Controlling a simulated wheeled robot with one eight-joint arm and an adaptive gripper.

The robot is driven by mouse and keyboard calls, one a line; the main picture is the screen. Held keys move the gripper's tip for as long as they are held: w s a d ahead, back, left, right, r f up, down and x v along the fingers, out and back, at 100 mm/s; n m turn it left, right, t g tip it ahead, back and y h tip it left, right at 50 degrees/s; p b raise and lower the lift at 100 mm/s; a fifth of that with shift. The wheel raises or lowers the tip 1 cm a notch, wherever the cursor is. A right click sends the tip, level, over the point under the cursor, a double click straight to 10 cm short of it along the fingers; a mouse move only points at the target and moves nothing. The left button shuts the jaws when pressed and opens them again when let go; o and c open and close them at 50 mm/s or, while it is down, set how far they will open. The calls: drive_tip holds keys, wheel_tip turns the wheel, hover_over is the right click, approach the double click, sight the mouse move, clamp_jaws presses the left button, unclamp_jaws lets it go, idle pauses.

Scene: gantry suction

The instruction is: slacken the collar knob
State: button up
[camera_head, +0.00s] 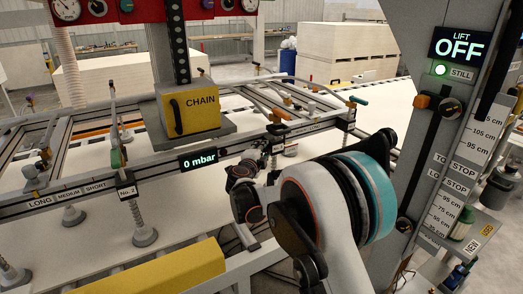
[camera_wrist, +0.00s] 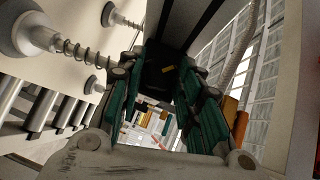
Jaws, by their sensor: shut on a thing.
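My gripper (camera_wrist: 160,74) shows in the wrist view with its green-padded fingers on either side of a dark block-like thing, which I take to be the collar knob (camera_wrist: 158,68). It has a small yellow mark, and the fingers are shut on it. In the head view, my gripper (camera_head: 243,174) is by the front rail of the suction frame (camera_head: 70,194), below and right of the 0 mbar display (camera_head: 198,160). My wrist hides much of the gripper there, and I cannot make out the knob or which way it is turned.
Suction cups on springs (camera_head: 145,236) hang from the frame over a pale panel. A yellow beam (camera_head: 150,270) lies in front. The column (camera_head: 432,140) stands at right, with its lift sign (camera_head: 460,46) reading OFF and STILL. A yellow CHAIN box (camera_head: 190,108) sits above the frame.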

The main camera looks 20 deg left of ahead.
drive_tip(key=shift+w+a+r+n+g+h+p, duration=0.15)
drive_tip(key=shift+n+g+h+p, duration=0.25)
drive_tip(key=shift+n+g+p, duration=0.4)
drive_tip(key=shift+s+r+n+g+h+p, duration=0.1)
drive_tip(key=shift+r+n+g+h+p, duration=0.1)
drive_tip(key=shift+n+g+h+p, duration=0.5)
drive_tip(key=shift+g+y, duration=0.3)
drive_tip(key=o, duration=1.1)
drive_tip(key=shift+c, duration=0.2)
drive_tip(key=v, duration=1.2)
drive_tip(key=shift+w+a, duration=0.1)
